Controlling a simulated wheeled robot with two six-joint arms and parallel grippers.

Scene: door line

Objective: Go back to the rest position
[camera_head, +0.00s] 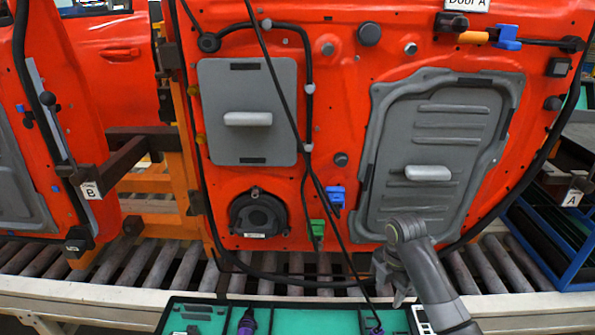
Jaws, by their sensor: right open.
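My right gripper (388,284) is in front of the lower edge of the orange-red door (330,100), above the roller conveyor, with its arm coming in from the bottom right. It points downward and is open. I see nothing held between its fingers, though they are small and dark here. A thin black cable hangs beside it, and I cannot tell whether they touch. My left gripper is not in view.
A teal-lined tray (290,318) at the bottom holds a purple-and-black connector (246,322). The door carries two grey panels with handles, a round speaker (258,213) and loose black cables. A blue-framed rack (560,255) stands at right, another door (75,130) at left.

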